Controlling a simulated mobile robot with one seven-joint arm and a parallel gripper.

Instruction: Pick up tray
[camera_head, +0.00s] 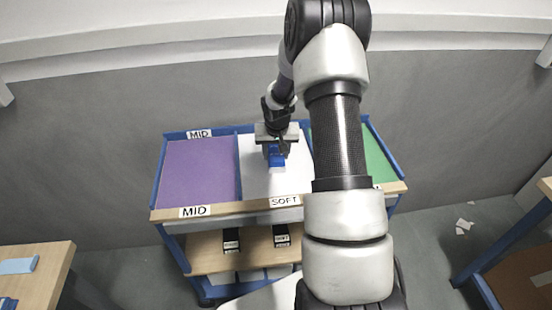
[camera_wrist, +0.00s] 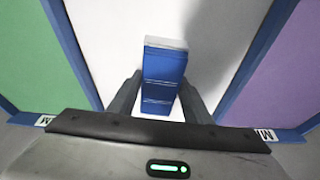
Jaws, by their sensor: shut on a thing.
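A blue block-like piece (camera_head: 277,160) stands over the white middle section (camera_head: 256,183) of a blue-framed cart. In the head view my gripper (camera_head: 277,148) points down into the white section, and my arm hides part of the cart. I cannot tell whether the blue piece touches the white surface. No other thing is clearly a tray.
A purple section (camera_head: 197,172) marked MID lies left of the white one, marked SOFT. A green section (camera_head: 378,155) lies right, partly behind my arm. Low blue dividers separate them. A lower wooden shelf (camera_head: 207,253) holds dark labelled items. Tables stand at both sides.

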